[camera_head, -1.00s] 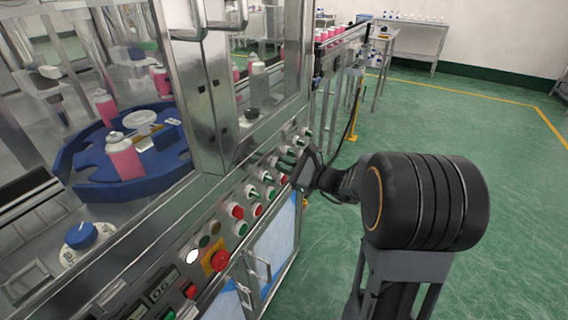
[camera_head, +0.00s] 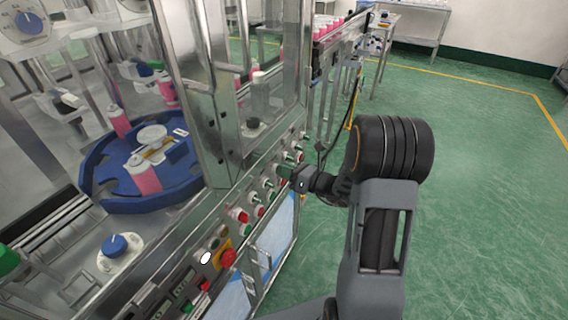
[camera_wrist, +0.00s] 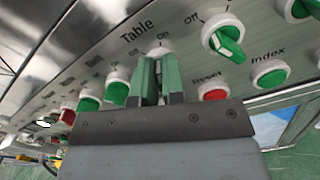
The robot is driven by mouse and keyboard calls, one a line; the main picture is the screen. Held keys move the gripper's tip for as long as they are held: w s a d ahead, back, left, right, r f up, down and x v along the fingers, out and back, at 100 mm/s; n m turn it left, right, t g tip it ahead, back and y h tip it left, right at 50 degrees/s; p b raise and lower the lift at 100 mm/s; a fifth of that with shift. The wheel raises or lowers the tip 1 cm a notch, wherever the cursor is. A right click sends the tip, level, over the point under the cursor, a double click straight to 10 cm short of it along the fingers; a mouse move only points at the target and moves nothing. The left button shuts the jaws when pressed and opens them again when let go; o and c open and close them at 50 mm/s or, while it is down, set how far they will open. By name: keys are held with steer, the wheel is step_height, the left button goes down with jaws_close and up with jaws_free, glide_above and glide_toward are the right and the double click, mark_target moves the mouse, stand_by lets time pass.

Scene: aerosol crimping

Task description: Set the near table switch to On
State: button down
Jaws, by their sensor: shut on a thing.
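The near table switch (camera_wrist: 160,51) is a round knob with a white collar under the word "Table" on the slanted panel. An "On" mark shows just above it. My gripper (camera_wrist: 157,82) is shut on this switch, its fingers on either side of the knob. The fingers hide most of the knob, so I cannot tell its exact pointing direction. In the head view my gripper (camera_head: 287,174) is against the control panel, and the switch is hidden there.
A green rotary switch (camera_wrist: 225,40) with an "Off" mark sits right of my gripper. A red Reset button (camera_wrist: 213,94) and a green Index button (camera_wrist: 270,73) are close below. A red emergency button (camera_head: 227,257) is farther left. Green floor at right is clear.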

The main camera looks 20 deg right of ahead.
steer(key=shift+m+p, duration=0.55)
steer(key=shift+m, duration=0.15)
steer(key=c, duration=1.2)
jaws_free()
steer(key=shift+d, duration=0.1)
steer(key=v, duration=1.3)
steer(key=shift+s+d, duration=0.25)
